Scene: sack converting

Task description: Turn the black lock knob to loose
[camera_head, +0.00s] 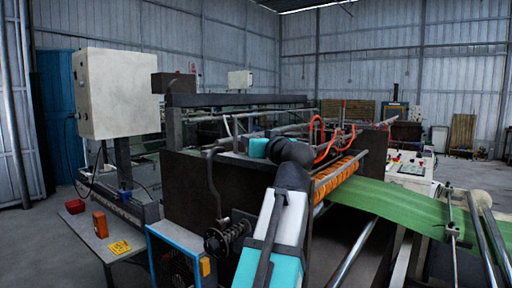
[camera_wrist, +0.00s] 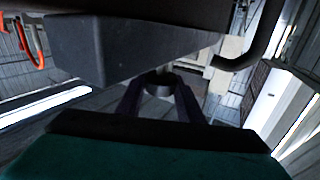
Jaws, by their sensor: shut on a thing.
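In the wrist view my gripper (camera_wrist: 160,90) has its two dark fingers closed on either side of a short dark round piece, which looks like the black lock knob (camera_wrist: 159,84). The knob sits just below a large dark machine block (camera_wrist: 120,50), and its face and any markings are too dark to read. In the head view my arm covers the middle of the machine. The fingers and the knob cannot be made out there.
A bent dark bar (camera_wrist: 262,40) runs close to the right of the fingers. In the head view, a green sheet (camera_head: 400,205) runs off right from the dark machine frame (camera_head: 190,195). A grey control box (camera_head: 115,93) and a small table (camera_head: 88,228) stand left.

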